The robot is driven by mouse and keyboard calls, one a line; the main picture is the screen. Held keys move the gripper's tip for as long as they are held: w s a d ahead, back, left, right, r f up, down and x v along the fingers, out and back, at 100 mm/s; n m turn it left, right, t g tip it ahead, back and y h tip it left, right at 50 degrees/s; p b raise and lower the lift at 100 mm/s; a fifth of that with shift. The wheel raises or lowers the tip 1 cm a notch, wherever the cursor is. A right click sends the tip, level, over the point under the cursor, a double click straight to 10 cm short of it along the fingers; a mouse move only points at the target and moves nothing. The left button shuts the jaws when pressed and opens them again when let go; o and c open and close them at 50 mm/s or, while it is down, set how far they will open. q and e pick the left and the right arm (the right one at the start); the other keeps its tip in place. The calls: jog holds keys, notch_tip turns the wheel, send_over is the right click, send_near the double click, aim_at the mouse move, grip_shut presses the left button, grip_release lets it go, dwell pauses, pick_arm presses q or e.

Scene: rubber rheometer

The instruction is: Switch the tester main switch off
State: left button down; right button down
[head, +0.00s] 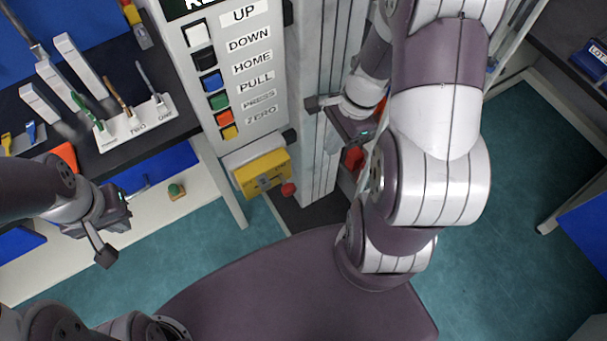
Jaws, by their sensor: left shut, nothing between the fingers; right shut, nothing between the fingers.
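A yellow box (266,172) is mounted low on the tester's front, under the button panel, with a small grey fitting on its face. A red knob (288,189) shows at its lower right. A red part (353,158) shows beside the column, partly behind my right arm. I cannot tell which of these is the main switch, or its position. My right gripper (314,103) is shut and empty, its tip in front of the grey column, above and right of the yellow box. My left gripper (105,257) is shut and empty, low at the left, away from the tester.
The button panel (222,60) has several coloured buttons labelled UP to ZERO. A dark bench (70,130) at left holds a white rack (138,125) with tools. A blue box (591,62) stands at far right.

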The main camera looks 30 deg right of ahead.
aim_at(286, 185)
jog(key=a+f+b, duration=0.3)
jog(key=a+f, duration=0.4)
jog(key=f, duration=0.3)
